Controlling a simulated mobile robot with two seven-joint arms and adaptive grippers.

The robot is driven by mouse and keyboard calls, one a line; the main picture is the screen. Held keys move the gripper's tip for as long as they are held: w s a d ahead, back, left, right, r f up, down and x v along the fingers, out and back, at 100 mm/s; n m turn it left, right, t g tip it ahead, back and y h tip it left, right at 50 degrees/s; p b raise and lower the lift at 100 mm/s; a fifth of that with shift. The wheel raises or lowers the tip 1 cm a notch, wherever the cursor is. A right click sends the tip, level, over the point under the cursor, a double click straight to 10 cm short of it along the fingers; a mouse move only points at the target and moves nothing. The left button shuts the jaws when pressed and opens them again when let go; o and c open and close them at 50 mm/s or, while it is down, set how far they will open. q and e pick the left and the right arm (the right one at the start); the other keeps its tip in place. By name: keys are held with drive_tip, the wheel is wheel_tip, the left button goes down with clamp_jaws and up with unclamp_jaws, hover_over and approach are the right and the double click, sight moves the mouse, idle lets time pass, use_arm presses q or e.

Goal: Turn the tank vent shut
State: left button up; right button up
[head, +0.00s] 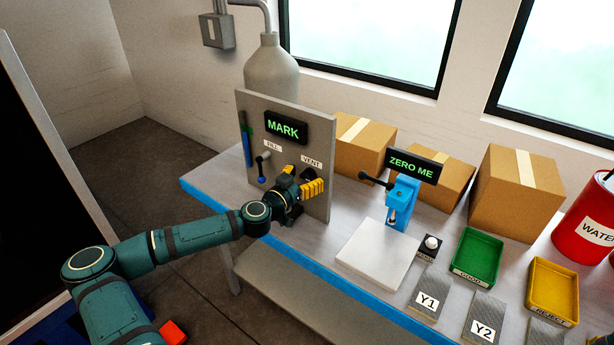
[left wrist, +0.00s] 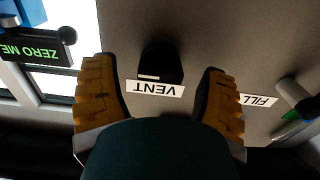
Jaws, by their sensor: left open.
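The grey tank panel (head: 262,105) stands upright at the left end of the bench. Its VENT label (head: 311,161) sits right of the FILL label (head: 272,146). The black vent knob (left wrist: 162,64) shows in the left wrist view beside the upside-down VENT label (left wrist: 155,89); in the head view it is mostly hidden behind my gripper. My left gripper (head: 301,181) is open in front of the panel. In the left wrist view its yellow fingers stand on either side of the knob, with visible gaps. I cannot tell how far it is from the panel.
The fill lever (head: 261,168) is close on the left of my gripper. A blue press (head: 402,203) with a ZERO ME display (head: 411,167) stands to the right behind a white plate (head: 377,256). Green (head: 478,255) and yellow (head: 554,290) trays and cardboard boxes (head: 517,190) are farther right.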

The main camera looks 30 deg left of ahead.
use_arm(q)
drive_tip(key=shift+w, duration=0.45)
drive_tip(key=c, duration=1.2)
drive_tip(key=shift+n, duration=0.3)
drive_tip(key=n+b, duration=0.1)
drive_tip(key=n, duration=0.2)
drive_tip(key=shift+n, duration=0.4)
drive_tip(key=n+b, duration=0.1)
drive_tip(key=n, duration=0.3)
drive_tip(key=shift+a+n, duration=0.15)
drive_tip(key=shift+n, duration=0.15)
drive_tip(key=n, duration=0.4)
drive_tip(key=shift+f+b, duration=0.1)
drive_tip(key=shift+b, duration=0.25)
drive_tip(key=n, duration=0.4)
drive_tip(key=shift+n, duration=0.3)
drive_tip(key=shift+f+n, duration=0.1)
drive_tip(key=shift+n, duration=0.2)
